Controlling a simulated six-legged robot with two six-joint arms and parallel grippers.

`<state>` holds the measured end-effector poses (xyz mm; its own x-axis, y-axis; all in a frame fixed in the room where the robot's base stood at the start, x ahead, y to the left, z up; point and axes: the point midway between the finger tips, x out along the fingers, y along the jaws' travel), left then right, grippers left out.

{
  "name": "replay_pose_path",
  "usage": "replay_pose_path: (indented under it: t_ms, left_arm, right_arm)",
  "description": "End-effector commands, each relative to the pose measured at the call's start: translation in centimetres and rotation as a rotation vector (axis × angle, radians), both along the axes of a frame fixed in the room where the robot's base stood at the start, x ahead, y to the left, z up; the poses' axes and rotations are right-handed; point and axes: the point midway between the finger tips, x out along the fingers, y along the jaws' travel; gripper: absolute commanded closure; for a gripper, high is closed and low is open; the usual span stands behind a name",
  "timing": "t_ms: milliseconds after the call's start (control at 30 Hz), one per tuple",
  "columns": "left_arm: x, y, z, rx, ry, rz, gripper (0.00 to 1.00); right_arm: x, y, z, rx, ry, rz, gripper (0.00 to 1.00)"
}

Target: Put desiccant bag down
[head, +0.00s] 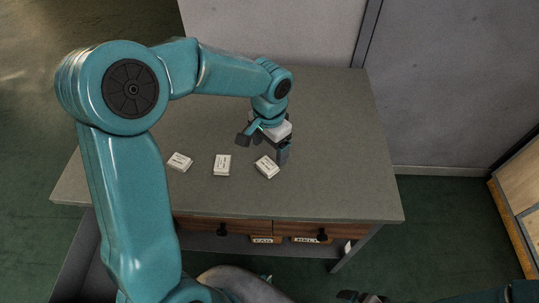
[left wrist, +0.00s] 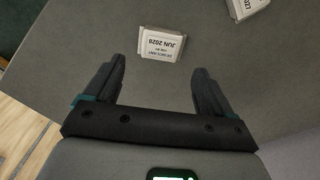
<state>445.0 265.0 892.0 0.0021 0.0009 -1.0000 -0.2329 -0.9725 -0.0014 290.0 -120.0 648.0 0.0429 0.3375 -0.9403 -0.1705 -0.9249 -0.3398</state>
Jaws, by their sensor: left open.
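Three small white packets lie in a row on the grey table (head: 330,140): a left one (head: 180,161), a middle one (head: 222,165) and a right one (head: 267,167). In the left wrist view, a desiccant bag (left wrist: 162,44) with dark print, including "JUN 2028", lies flat just beyond my fingertips. My left gripper (head: 263,148) is open above the table, close to the right packet. Its two fingers (left wrist: 159,68) are spread apart with nothing between them. A dark part of what seems to be my right gripper (head: 361,297) shows at the bottom edge, mostly cut off.
Another white packet (left wrist: 247,8) shows at the top right of the left wrist view. Two wooden drawers (head: 222,229) with dark knobs and labels sit under the tabletop's front edge. A grey wall (head: 290,30) stands behind. The table's right part is clear.

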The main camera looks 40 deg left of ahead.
Motion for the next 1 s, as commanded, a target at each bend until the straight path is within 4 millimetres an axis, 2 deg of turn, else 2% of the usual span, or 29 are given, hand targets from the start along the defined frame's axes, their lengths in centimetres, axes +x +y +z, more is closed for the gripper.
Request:
replay_pose_path:
  t_ms: [33, 100, 300, 433, 933, 1000]
  left_arm:
    - [0.1, 0.0, 1.4, 0.000, -0.005, -0.001, 0.16]
    - [0.1, 0.0, 2.9, -0.001, -0.004, 0.000, 0.16]
    - [0.0, 0.0, 5.9, 0.000, -0.002, -0.001, 0.16]
    - [0.0, 0.0, 6.6, -0.001, 0.000, -0.001, 0.16]
    - [0.0, 0.0, 6.6, -0.001, 0.001, -0.001, 0.16]
    - [0.0, 0.0, 7.0, -0.001, 0.001, -0.001, 0.16]
  right_arm:
    - [0.0, 0.0, 0.2, 0.000, 0.000, 0.000, 0.00]
    - [0.0, 0.0, 0.3, 0.000, 0.000, 0.000, 0.00]
    - [0.0, 0.0, 0.6, 0.000, 0.000, 0.000, 0.00]
    - [0.0, 0.0, 0.6, 0.000, 0.000, 0.000, 0.00]
    - [0.0, 0.0, 0.6, 0.000, 0.000, 0.000, 0.00]
    - [0.0, 0.0, 1.1, 0.000, 0.000, 0.000, 0.00]
